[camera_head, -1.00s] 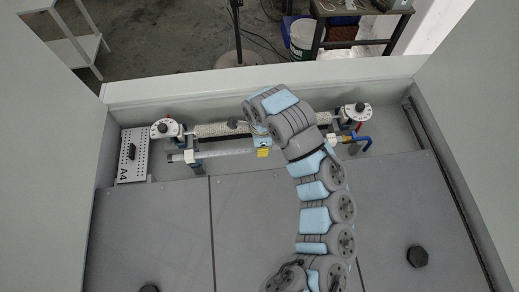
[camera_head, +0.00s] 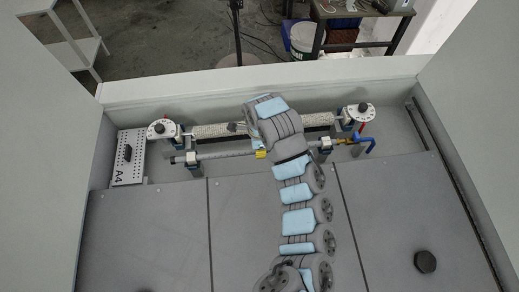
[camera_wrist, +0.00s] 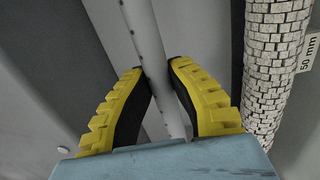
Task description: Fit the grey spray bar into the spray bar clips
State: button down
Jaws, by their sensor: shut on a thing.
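The grey spray bar (camera_head: 225,155) is a long thin tube running left to right in front of the beaded roller. My gripper (camera_wrist: 158,70), with yellow ribbed fingers, is shut on the bar, one finger on each side. In the head view my gripper (camera_head: 260,153) holds it near mid-length and is partly hidden by my arm. The bar's left end lies at the left clip (camera_head: 193,158) and its right part reaches toward the right clip (camera_head: 325,146). I cannot tell whether it is seated in either. Small holes show along the bar in the wrist view (camera_wrist: 149,45).
The beaded white roller (camera_head: 210,130) runs behind the bar between two round dials (camera_head: 162,129) and (camera_head: 361,112). A blue pipe with a brass fitting (camera_head: 362,142) is at the right. A perforated plate marked A4 (camera_head: 130,165) is at the left. Grey covers (camera_head: 150,225) lie in front.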

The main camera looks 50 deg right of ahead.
jog(key=shift+f, duration=0.3)
jog(key=c, duration=1.1)
grip_release()
jog(key=shift+r, duration=0.15)
notch_tip(320, 180, up, 12)
jog(key=p, duration=0.5)
jog(key=shift+r+p, duration=0.2)
jog(key=shift+p, duration=0.15)
